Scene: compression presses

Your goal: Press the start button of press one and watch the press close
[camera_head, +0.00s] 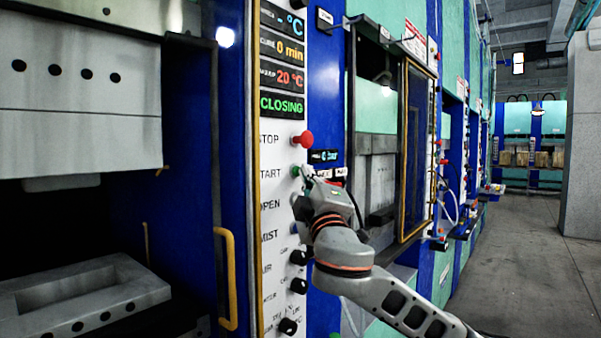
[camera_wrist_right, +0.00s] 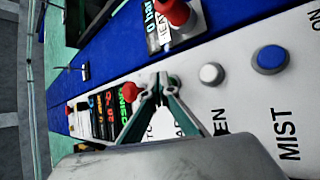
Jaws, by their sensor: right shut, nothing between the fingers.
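The press (camera_head: 80,95) fills the left of the head view, with a gap between its upper block and the lower mould (camera_head: 85,295). Its white control panel (camera_head: 272,225) carries a display (camera_head: 282,105) that reads CLOSING in green. The green start button (camera_head: 296,171) sits beside the START label, below the red stop button (camera_head: 303,139). My right gripper (camera_head: 307,173) is shut and empty, its tips at the start button. In the right wrist view the shut fingertips (camera_wrist_right: 158,80) hide the start button, so contact is not certain. My left gripper is not in view.
White (camera_wrist_right: 211,73) and blue (camera_wrist_right: 270,58) buttons lie beside the fingers in the wrist view. A yellow handle (camera_head: 228,280) stands left of the panel. A yellow-framed door (camera_head: 405,150) of the neighbouring press is close behind my arm. Floor (camera_head: 520,270) at right is clear.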

